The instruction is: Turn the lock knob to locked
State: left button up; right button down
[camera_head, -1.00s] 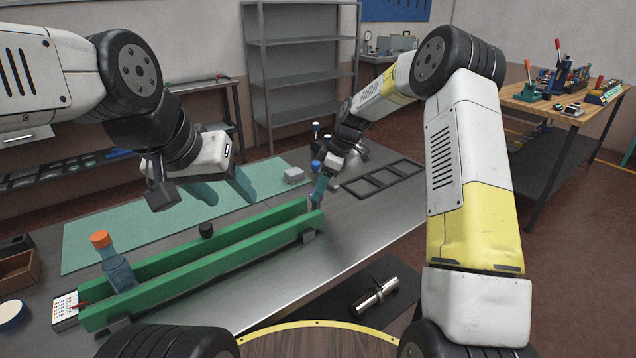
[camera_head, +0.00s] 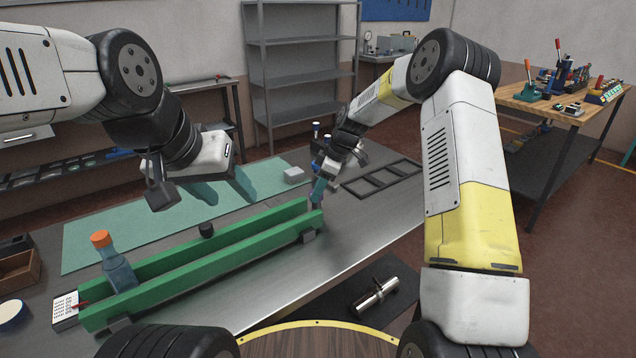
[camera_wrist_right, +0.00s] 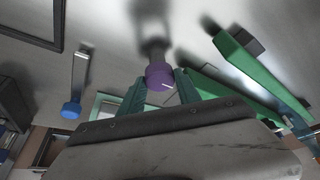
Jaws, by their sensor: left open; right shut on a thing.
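A purple knob (camera_wrist_right: 160,78) with a white mark line shows in the right wrist view, on a grey stem, between the two teal fingers of my right gripper (camera_wrist_right: 160,90). This gripper is shut on the knob. In the head view my right gripper (camera_head: 319,188) is at the far end of the green rails (camera_head: 200,265), and the knob is hidden there. I cannot tell from the mark whether the knob stands at locked. My left gripper (camera_head: 202,190) is open and empty above the green mat, away from the knob.
A black knob (camera_head: 206,230) is by the back rail. A dark frame (camera_head: 378,183) lies right of my right gripper. The green mat (camera_head: 120,225) is mostly clear.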

jog(key=m+t, duration=0.1)
jog(key=m, duration=0.3)
jog(key=shift+s+a+r+m+t+h, duration=0.1)
jog(key=shift+s+m+t+h, duration=0.05)
jog(key=shift+m+t+h, duration=0.2)
jog(key=m+t+h, duration=0.1)
jog(key=m, duration=0.3)
jog(key=shift+s+a+m, duration=0.1)
jog(key=shift+a+m, duration=0.05)
jog(key=shift+m, duration=0.2)
jog(key=m+t+h, duration=0.1)
jog(key=m+h, duration=0.1)
jog(key=m, duration=0.2)
jog(key=shift+a, duration=0.1)
jog(key=shift+m+h, duration=0.65)
jog(key=shift+m, duration=1.45)
jog(key=c, duration=0.9)
grip_release()
jog(key=shift+o, duration=0.2)
